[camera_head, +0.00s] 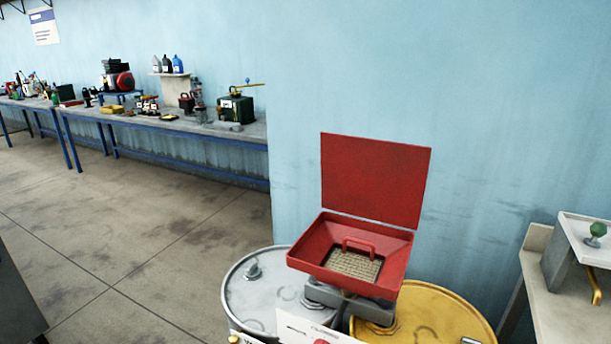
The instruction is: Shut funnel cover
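The red funnel (303,249) sits above the drums at the lower centre of the head view. Its square red cover (375,180) stands upright, open, along the funnel's back edge. A mesh screen (352,266) lies inside the funnel, and a red handle (358,245) shows above the mesh. Neither of my grippers is in view.
A grey drum (245,298) stands left of the funnel and a yellow drum (440,315) stands to the right. A bench with a green-knobbed valve (597,230) is at far right. A cluttered workbench (180,125) runs along the back left. Open floor (140,240) lies left.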

